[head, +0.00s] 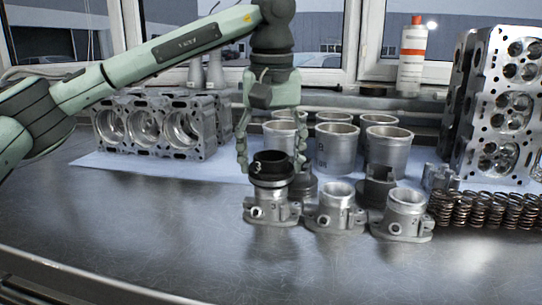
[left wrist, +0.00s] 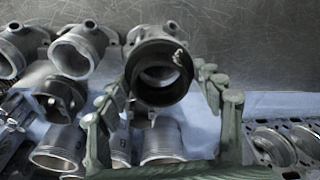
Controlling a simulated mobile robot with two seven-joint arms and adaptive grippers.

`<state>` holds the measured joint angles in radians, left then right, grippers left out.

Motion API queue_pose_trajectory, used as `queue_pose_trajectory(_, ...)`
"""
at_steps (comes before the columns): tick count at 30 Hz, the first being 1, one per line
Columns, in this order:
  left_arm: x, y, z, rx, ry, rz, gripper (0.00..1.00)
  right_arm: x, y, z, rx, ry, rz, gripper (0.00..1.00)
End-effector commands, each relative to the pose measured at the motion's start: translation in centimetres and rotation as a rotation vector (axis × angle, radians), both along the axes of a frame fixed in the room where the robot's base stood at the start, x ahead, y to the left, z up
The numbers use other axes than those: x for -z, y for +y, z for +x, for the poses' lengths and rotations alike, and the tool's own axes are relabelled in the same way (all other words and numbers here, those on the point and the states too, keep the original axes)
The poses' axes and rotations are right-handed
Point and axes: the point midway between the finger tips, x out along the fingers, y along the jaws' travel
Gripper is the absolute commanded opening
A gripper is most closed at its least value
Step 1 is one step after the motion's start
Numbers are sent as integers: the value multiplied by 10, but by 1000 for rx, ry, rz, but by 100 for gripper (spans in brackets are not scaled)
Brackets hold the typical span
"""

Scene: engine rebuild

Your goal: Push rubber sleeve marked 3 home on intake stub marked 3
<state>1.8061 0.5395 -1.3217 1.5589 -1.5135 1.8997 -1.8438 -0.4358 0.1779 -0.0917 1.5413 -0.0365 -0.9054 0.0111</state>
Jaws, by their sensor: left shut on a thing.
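The black rubber sleeve marked 3 (head: 271,168) stands upright over the mouth of the intake stub marked 3 (head: 274,208), the leftmost of the grey metal stubs. In the left wrist view the sleeve (left wrist: 139,92) is seen from above, with its white mark on the rim and the stub (left wrist: 152,36) behind it. My left gripper (head: 272,166) points down and is shut on the sleeve, one finger on each side. It also shows in the left wrist view (left wrist: 165,80). How far the sleeve is seated is hard to tell. My right gripper is not in view.
Two more stubs (head: 335,208) (head: 404,214) stand to the right. Valve springs (head: 480,210) and a cylinder head (head: 500,110) are at right, an engine block (head: 160,125) at left. The front bench is clear.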

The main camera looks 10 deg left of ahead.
Motion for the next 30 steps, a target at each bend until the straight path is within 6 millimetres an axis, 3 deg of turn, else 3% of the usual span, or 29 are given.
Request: queue_pose_trajectory(30,11,0,0,-1,0,-1,37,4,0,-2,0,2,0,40)
